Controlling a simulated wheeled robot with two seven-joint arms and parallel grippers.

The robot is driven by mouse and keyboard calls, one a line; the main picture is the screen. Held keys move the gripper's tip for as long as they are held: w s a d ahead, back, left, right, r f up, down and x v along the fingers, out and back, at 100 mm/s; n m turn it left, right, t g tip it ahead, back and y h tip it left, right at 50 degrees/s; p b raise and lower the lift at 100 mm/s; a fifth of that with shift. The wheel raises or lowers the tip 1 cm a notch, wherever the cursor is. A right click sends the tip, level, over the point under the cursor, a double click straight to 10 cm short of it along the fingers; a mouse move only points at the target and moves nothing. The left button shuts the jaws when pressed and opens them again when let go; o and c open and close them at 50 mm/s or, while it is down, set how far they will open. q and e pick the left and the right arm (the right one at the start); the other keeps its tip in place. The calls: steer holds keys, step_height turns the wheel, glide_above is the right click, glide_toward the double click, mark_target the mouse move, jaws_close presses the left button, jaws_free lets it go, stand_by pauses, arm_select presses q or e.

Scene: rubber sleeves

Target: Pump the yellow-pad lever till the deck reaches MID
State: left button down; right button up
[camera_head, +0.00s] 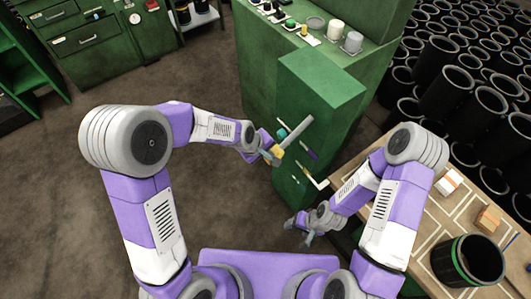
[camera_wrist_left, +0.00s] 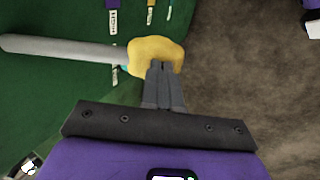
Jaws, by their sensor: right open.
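The lever is a grey bar (camera_head: 299,129) sticking out from the side of a green cabinet, with a yellow pad (camera_head: 277,151) at its end. In the left wrist view the yellow pad (camera_wrist_left: 153,52) caps the grey bar (camera_wrist_left: 65,48). My left gripper (camera_head: 270,156) is at the pad. In the left wrist view its fingers (camera_wrist_left: 163,72) are together, with nothing seen between them, and their tips overlap the pad's lower edge; contact is not certain. My right gripper (camera_head: 299,227) is open and empty, low beside the cabinet. I cannot make out the deck or a MID mark.
The green cabinet (camera_head: 322,82) also bears a teal piece (camera_head: 281,132) and a purple piece (camera_head: 309,152) near the lever. A wooden table (camera_head: 424,222) with a black bin (camera_head: 467,262) stands at right. Floor at left is clear.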

arm_select(q)
steer(key=shift+s+f, duration=0.3)
steer(key=shift+f, duration=0.2)
steer(key=shift+a+r+p, duration=0.1)
steer(key=shift+r+p, duration=0.2)
steer(key=shift+r, duration=0.1)
steer(key=p+v, duration=0.5)
steer(key=v, duration=0.9)
steer(key=shift+a, duration=0.2)
steer(key=shift+w+f, duration=0.1)
steer(key=shift+f, duration=0.05)
steer(key=s+f+m+g, duration=0.1)
steer(key=s+f, duration=0.3)
steer(key=f, duration=0.4)
steer(key=s+a+f+m+g, duration=0.1)
steer(key=s+f+m, duration=0.1)
steer(key=s+f, duration=0.3)
steer(key=s+a+f+m, duration=0.1)
steer(key=s+f, duration=0.3)
steer(key=f, duration=0.9)
steer(key=shift+s+f+m+g, duration=0.2)
steer(key=shift+s+m+g, duration=0.2)
steer(key=shift+m, duration=0.1)
